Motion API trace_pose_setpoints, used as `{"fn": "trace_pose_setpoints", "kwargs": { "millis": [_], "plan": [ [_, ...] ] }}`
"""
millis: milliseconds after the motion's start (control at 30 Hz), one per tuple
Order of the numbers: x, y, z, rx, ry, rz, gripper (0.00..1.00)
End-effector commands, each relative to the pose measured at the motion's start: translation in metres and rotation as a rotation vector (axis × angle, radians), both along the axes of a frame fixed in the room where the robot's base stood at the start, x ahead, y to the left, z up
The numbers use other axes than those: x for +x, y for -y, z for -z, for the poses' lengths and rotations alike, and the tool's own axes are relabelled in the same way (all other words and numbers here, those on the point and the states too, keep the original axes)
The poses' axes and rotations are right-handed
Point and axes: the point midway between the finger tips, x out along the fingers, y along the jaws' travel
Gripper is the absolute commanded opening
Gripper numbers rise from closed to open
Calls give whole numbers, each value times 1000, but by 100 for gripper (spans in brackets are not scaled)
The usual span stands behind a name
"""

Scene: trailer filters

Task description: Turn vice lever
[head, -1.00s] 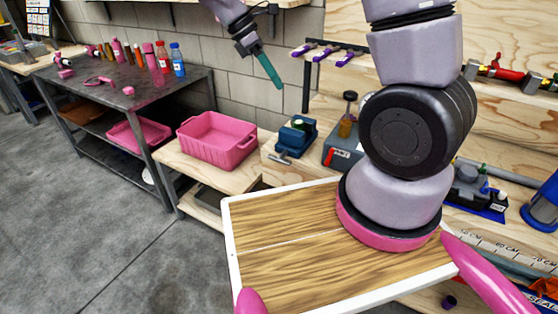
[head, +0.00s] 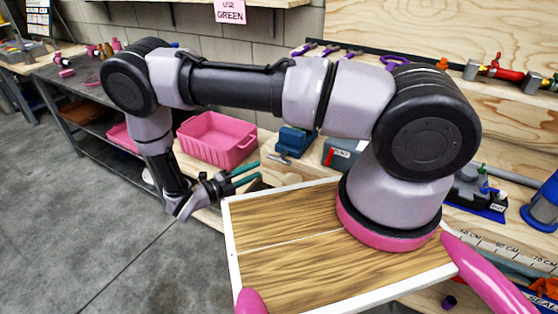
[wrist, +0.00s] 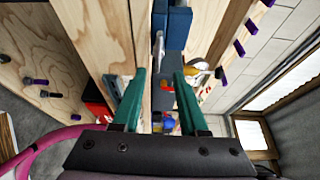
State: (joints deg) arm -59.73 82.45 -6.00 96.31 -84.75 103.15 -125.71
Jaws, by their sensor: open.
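The blue vice (head: 294,139) stands on the wooden bench, right of the pink bin, partly covered by my forearm above it. Its small grey lever (head: 280,158) shows at the front of the vice. My gripper (head: 257,171) is open and empty, with teal fingers pointing right, just left of and below the lever and apart from it. In the wrist view the blue vice (wrist: 178,28) is at top centre, with a grey metal lever or rod (wrist: 159,48) ahead of the gap between the fingers (wrist: 159,76).
A pink bin (head: 217,139) sits on the bench close behind my gripper. My wood-topped base tray (head: 285,240) lies just below right. A grey box with a red stripe (head: 342,153) is right of the vice. A dark metal table (head: 80,85) is at far left.

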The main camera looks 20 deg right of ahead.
Motion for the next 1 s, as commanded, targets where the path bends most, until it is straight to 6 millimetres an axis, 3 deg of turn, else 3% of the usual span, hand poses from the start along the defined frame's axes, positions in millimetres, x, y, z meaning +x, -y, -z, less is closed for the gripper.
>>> {"fn": "trace_pose_setpoints", "kwargs": {
  "millis": [167,700,1000],
  "plan": [
    [3,8,5,-22,-17,-14,42],
    [37,91,4,-17,-15,-12,42],
    [41,100,4,-16,-13,-14,42]
  ]
}}
